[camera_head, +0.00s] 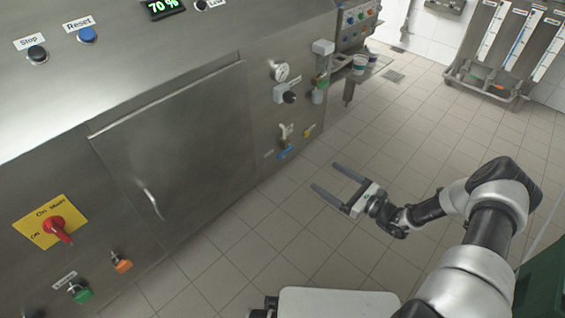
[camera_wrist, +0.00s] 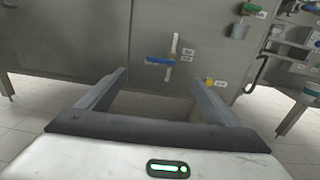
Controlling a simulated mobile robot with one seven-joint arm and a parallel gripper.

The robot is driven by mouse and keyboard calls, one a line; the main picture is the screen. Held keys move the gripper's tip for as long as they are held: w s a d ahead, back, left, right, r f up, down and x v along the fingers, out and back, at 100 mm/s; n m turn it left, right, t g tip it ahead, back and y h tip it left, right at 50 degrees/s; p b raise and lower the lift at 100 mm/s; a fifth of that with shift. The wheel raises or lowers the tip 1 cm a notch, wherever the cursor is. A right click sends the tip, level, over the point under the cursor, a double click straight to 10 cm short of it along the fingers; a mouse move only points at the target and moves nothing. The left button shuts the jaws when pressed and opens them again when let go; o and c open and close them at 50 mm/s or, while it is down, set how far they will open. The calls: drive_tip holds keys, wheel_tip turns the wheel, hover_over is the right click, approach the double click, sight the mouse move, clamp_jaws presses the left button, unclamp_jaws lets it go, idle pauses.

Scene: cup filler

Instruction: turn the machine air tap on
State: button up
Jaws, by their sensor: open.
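A small tap with a blue handle (camera_head: 286,152) sits low on the steel machine front, by a pale vertical pipe (camera_head: 284,132). I take it for the air tap, but its label is too small to read. In the wrist view the blue handle (camera_wrist: 158,60) lies roughly horizontal, across the pale pipe (camera_wrist: 173,50). My gripper (camera_head: 324,177) is open and empty, in front of the machine and to the right of the tap, clearly apart from it. In the wrist view the tap shows beyond and above the two fingers (camera_wrist: 159,82).
A yellow knob (camera_head: 306,131) is right of the tap. A gauge (camera_head: 280,71) and dark knob (camera_head: 290,97) are above. A closed steel door (camera_head: 175,140) is left. A shelf with cups (camera_head: 362,63) juts out farther right. Tiled floor (camera_head: 415,125) is clear.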

drive_tip(key=b, duration=0.3)
approach(286, 152)
drive_tip(key=x, duration=0.7)
drive_tip(key=shift+w+a+r, duration=0.1)
drive_tip(key=shift+w+a, duration=0.1)
drive_tip(key=shift+a, duration=0.1)
drive_tip(key=c, duration=1.5)
